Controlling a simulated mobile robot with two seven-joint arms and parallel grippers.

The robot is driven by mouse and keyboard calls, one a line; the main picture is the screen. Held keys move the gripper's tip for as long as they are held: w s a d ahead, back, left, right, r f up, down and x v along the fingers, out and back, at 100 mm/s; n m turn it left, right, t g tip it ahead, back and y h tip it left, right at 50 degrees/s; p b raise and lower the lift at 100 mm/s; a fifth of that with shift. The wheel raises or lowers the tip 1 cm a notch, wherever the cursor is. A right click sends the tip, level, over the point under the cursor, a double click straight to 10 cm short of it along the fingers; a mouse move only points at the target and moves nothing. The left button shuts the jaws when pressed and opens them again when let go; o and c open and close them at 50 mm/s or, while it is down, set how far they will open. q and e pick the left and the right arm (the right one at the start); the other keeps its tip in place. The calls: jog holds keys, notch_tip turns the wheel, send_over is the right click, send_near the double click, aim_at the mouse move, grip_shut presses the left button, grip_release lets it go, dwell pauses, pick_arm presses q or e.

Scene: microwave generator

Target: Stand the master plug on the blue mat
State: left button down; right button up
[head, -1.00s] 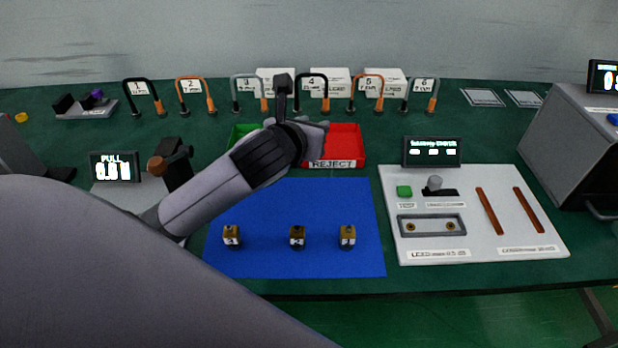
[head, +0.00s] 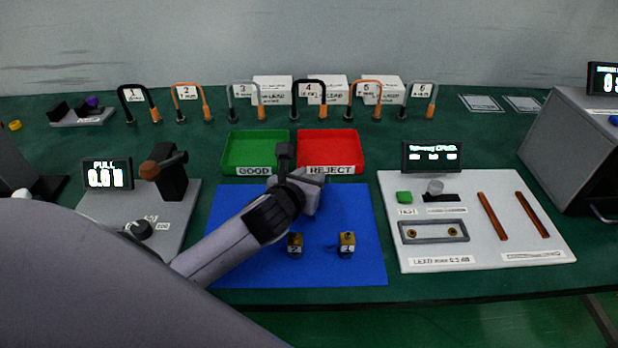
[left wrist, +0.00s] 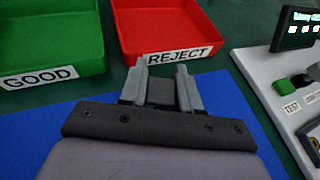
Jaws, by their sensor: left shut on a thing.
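My left gripper (head: 312,187) is over the back part of the blue mat (head: 362,212), just in front of the red tray. In the left wrist view its fingers (left wrist: 161,90) are closed around a dark grey piece (left wrist: 161,93). The piece is mostly hidden, and I cannot tell for certain that it is the master plug or whether it touches the mat. Two small brass-coloured numbered blocks, a middle one (head: 295,244) and a right one (head: 347,244), stand on the front of the mat. My right gripper is out of view.
Behind the mat are a green GOOD tray (head: 256,150) and a red REJECT tray (head: 331,150). A white test panel (head: 480,240) is at right, a pull tester (head: 107,174) at left. Numbered cable loops (head: 310,98) stand at the back. The mat's right strip is clear.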

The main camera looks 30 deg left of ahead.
pick_arm(q)
jog(key=c, duration=0.8)
grip_release()
jog(key=shift+f, duration=0.1)
jog(key=v, duration=1.2)
jog(key=shift+p, duration=0.4)
